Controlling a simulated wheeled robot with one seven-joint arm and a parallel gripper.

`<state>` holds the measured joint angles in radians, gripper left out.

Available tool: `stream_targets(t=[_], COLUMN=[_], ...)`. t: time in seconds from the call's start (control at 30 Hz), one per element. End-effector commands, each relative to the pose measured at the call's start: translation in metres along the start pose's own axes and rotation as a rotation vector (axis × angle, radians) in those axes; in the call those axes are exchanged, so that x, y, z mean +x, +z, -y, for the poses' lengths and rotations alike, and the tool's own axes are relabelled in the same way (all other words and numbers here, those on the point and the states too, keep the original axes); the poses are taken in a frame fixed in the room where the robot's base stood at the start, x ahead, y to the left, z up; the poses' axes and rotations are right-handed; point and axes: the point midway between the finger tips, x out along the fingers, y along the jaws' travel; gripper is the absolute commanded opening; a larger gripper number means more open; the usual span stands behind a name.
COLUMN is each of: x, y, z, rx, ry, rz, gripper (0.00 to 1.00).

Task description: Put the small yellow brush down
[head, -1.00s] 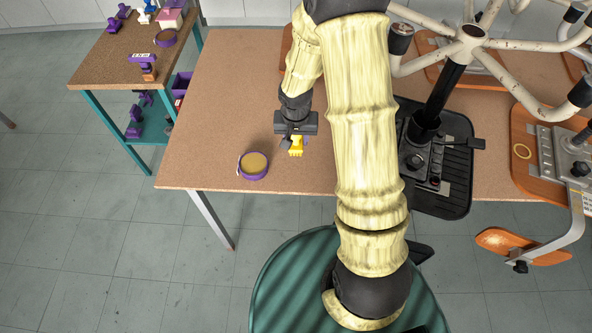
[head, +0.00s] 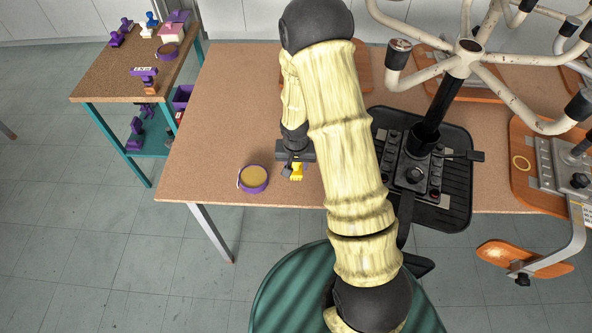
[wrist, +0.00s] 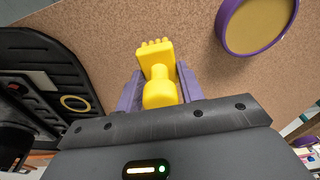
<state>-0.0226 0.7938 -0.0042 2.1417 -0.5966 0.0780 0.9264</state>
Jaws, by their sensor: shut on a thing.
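The small yellow brush (head: 296,171) is at the end of my arm, over the near part of the brown table (head: 225,120). My gripper (head: 292,168) is shut on the brush. In the wrist view the yellow brush (wrist: 158,72) sits between the two purple fingers of my gripper (wrist: 157,88), its bristle end pointing away from the palm. I cannot tell whether the brush touches the table top.
A round purple-rimmed dish (head: 253,179) lies left of my gripper; it also shows in the wrist view (wrist: 257,20). A black tray (head: 455,180) with a chair base stands to the right. A side table (head: 120,85) with purple tools is at the left. The table's left part is clear.

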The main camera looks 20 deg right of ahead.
Motion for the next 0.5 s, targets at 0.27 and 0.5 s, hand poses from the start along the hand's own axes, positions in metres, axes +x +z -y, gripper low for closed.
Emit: stream_targets(t=[0.27,0.5], x=[0.035,0.038], y=[0.006,0.006], z=[0.000,0.000], rx=[-0.002,0.000], ry=[0.001,0.001], rz=[0.003,0.000], gripper=[0.19,0.19])
